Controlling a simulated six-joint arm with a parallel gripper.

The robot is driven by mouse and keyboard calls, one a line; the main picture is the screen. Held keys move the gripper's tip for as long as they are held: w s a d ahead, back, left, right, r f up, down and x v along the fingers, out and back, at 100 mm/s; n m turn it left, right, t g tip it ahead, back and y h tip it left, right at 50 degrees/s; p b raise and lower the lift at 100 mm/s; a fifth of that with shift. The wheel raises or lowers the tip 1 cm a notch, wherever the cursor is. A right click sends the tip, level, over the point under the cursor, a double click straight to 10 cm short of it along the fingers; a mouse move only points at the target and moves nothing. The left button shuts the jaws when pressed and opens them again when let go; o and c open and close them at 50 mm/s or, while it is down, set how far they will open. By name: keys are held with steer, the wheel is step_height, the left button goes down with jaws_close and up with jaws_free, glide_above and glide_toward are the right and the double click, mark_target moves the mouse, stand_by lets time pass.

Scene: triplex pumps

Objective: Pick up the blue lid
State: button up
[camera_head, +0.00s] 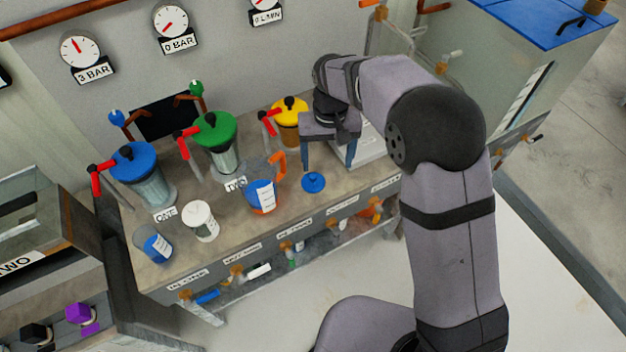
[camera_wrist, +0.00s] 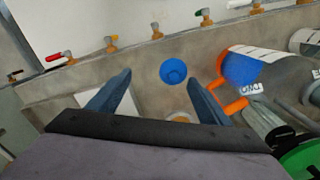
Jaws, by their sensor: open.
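The blue lid (camera_head: 313,182) is a small round disc with a raised knob. It lies flat on the grey bench top, right of the pitcher with the orange handle (camera_head: 279,160). In the wrist view the blue lid (camera_wrist: 173,71) lies beyond my fingertips, a little right of the middle between them. My gripper (camera_head: 331,160) points down over the bench, behind and right of the lid in the head view. Its two blue-grey fingers are spread apart with nothing between them, as the wrist view (camera_wrist: 163,88) also shows.
The pitcher, with blue contents, stands close beside the lid. Pumps with blue (camera_head: 133,161), green (camera_head: 215,128) and yellow (camera_head: 290,107) tops stand behind and left. A white cup (camera_head: 201,221) and a blue cup (camera_head: 153,244) are front left. Valves (camera_head: 285,246) line the bench's front.

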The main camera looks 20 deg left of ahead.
mark_target(313, 176)
steer(key=a, duration=0.2)
steer(key=a+f, duration=0.1)
steer(key=shift+a, duration=0.35)
steer(key=shift+s+d+f+p, duration=0.1)
steer(key=shift+f+p, duration=0.65)
steer(key=shift+f, duration=1.05)
steer(key=shift+d+f+p, duration=0.1)
steer(key=shift+f+p, duration=0.6)
steer(key=shift+f, duration=1.1)
steer(key=c, duration=1.1)
